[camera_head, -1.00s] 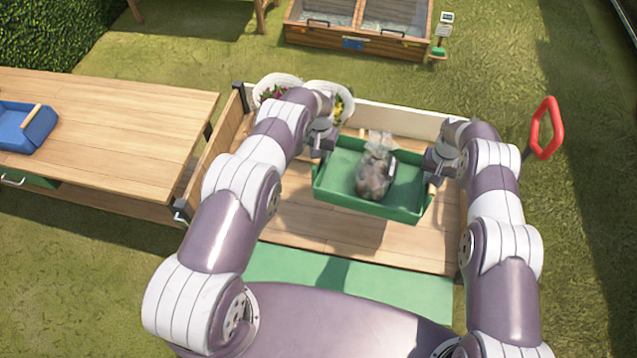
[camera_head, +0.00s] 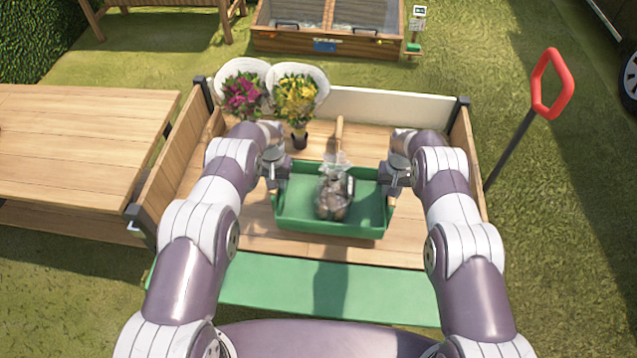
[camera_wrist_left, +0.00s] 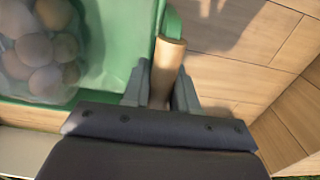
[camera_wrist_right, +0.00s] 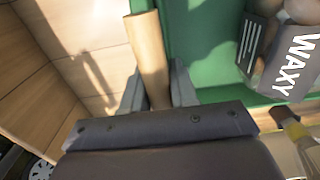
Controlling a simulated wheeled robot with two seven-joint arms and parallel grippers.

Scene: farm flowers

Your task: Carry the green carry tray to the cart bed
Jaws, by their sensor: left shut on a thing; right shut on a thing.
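The green carry tray (camera_head: 330,222) is held level between my two grippers, over the plank floor of the cart bed (camera_head: 250,240). It seems raised, with its shadow cast toward me; the gap beneath is hard to judge. A clear bag of potatoes (camera_head: 333,192), with a dark label reading WAXY in the right wrist view (camera_wrist_right: 295,62), lies in it. My left gripper (camera_head: 280,178) is shut on the tray's left wooden handle (camera_wrist_left: 167,65). My right gripper (camera_head: 392,182) is shut on the right wooden handle (camera_wrist_right: 149,55).
Pink flowers (camera_head: 242,95) and yellow flowers (camera_head: 295,98) in white wraps stand at the bed's back left. A wooden-handled tool (camera_head: 340,130) is behind the tray. The green front panel (camera_head: 390,295) is lowered. A wooden table (camera_head: 80,150) stands left; a red pull handle (camera_head: 553,85) rises right.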

